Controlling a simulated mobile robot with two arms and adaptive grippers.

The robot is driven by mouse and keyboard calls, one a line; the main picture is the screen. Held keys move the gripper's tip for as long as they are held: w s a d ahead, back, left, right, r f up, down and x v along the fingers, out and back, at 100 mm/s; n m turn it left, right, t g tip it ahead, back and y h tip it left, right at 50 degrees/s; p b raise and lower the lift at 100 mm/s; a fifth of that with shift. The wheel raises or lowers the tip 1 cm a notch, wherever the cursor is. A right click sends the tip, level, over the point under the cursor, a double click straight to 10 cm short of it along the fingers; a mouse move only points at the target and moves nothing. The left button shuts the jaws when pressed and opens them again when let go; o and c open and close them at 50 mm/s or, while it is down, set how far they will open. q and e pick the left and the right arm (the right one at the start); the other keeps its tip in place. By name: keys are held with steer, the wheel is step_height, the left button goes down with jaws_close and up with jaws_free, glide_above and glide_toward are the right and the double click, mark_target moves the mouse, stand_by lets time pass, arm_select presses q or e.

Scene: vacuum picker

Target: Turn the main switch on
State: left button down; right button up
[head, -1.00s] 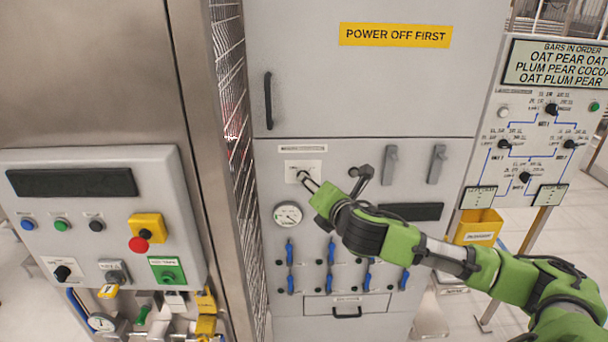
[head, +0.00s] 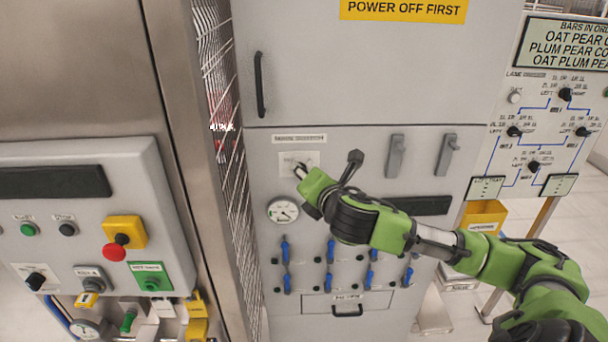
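A pale switch plate (head: 311,157) sits on the grey cabinet front, under a small label strip; it looks like the main switch's place. My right gripper (head: 299,170) reaches in from the right with its fingertips at the plate's lower middle. The fingers cover the knob or handle there, so its position is hidden. Whether the fingers touch or grip it cannot be told; they are too small and partly hidden by the green wrist. My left gripper is not in view.
A gauge (head: 283,210) and several blue levers (head: 330,250) lie below the plate. Two grey handles (head: 396,157) stand out on the right. The mesh guard (head: 222,120) and a control panel with a red button (head: 114,252) are on the left.

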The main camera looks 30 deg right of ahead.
steer(key=m+t+b, duration=0.2)
steer(key=m+b, duration=0.3)
steer(key=b, duration=0.1)
steer(key=f+m+t+h+b, duration=0.1)
steer(key=m+t+b, duration=0.1)
steer(key=m+b, duration=0.4)
steer(key=m+t+b, duration=0.2)
steer(key=m+b, duration=0.3)
steer(key=b, duration=0.2)
steer(key=shift+d+f+m+h+b, duration=0.1)
steer(key=shift+f+m+h+b, duration=0.05)
steer(key=shift+m+h+b, duration=0.2)
steer(key=shift+s+m, duration=0.1)
steer(key=shift+m, duration=0.15)
stand_by(0.4)
steer(key=o, duration=1.1)
steer(key=v, duration=0.7)
steer(key=shift+f, duration=0.35)
